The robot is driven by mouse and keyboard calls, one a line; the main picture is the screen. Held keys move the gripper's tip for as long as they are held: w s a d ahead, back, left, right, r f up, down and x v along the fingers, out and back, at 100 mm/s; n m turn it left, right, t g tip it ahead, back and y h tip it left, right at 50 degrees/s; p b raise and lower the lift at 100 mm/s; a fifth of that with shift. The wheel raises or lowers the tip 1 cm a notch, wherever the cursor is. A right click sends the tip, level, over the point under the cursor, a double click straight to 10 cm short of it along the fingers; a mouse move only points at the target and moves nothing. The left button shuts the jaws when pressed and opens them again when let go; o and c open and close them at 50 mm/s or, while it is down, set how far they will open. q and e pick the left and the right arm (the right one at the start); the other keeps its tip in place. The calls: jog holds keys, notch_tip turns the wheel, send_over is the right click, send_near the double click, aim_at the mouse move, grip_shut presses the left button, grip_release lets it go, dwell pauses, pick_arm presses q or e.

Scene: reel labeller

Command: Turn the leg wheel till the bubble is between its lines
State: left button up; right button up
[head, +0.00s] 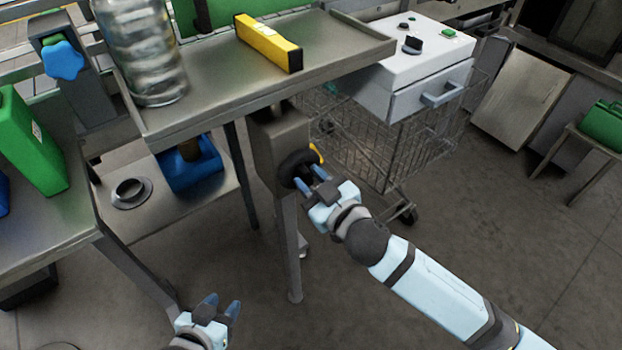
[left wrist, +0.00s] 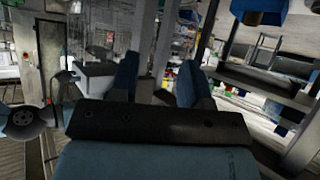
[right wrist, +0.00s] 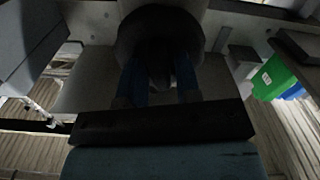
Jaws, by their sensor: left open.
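The leg wheel (head: 297,165) is a dark round handwheel on the box at the table leg, with a small yellow part (head: 317,153) beside it. My right gripper (head: 312,180) is at the wheel with its fingers apart. In the right wrist view the dark wheel (right wrist: 158,38) fills the top middle, and a dark knob shows between the fingers (right wrist: 158,80); contact is unclear. The yellow level (head: 268,44) lies on the tabletop; its bubble and lines cannot be made out. My left gripper (head: 221,308) is open and empty, low at the front, away from the wheel.
The steel table (head: 225,85) carries a clear reel-like cylinder (head: 145,55) at left. A wire cart (head: 375,150) with a white control box (head: 415,65) stands right of the wheel. A side table with a green container (head: 30,145) is at left.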

grip_shut()
pick_arm(q)
jog(key=shift+r, duration=0.15)
pick_arm(e)
jog(key=shift+r+n+p, duration=0.1)
jog(key=shift+n+p, duration=0.6)
jog(key=shift+n, duration=0.1)
jog(key=shift+n+p, duration=0.9)
jog(key=shift+n, duration=0.3)
jog(key=n+p, duration=0.2)
jog(key=n, duration=0.3)
jog(key=shift+p, duration=0.4)
jog(key=shift+n+p, duration=0.35)
jog(key=shift+n, duration=0.65)
pick_arm(q)
jog(key=shift+s+a+r+n, duration=0.1)
jog(key=shift+a+r+n, duration=0.05)
jog(key=shift+r, duration=0.5)
jog(key=shift+s+a+r+n, duration=0.1)
jog(key=shift+a+r+n, duration=0.05)
jog(key=shift+r, duration=0.45)
pick_arm(e)
jog(key=shift+n, duration=0.5)
pick_arm(q)
jog(key=shift+a+g, duration=0.15)
jog(key=shift+g, duration=0.15)
